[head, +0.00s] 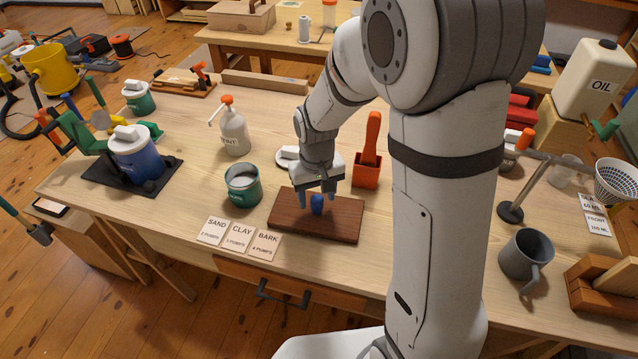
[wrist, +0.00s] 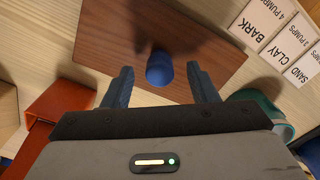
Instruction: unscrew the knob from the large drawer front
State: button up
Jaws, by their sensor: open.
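The large drawer front is a dark brown wooden board (head: 340,226) lying flat on the workbench; it also shows in the wrist view (wrist: 118,45). In the wrist view the knob (wrist: 159,70) sits between my two blue fingers. My gripper (head: 318,199) is open above the board, pointing down, with a finger on each side of the knob and a gap on both sides. The knob's base is hidden from above.
Cards marked SAND, CLAY and BARK (head: 239,238) lie at the front left. A grey mug (head: 525,255) stands at the right.

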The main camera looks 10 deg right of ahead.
jog(key=shift+f, duration=1.1)
jog(key=c, duration=1)
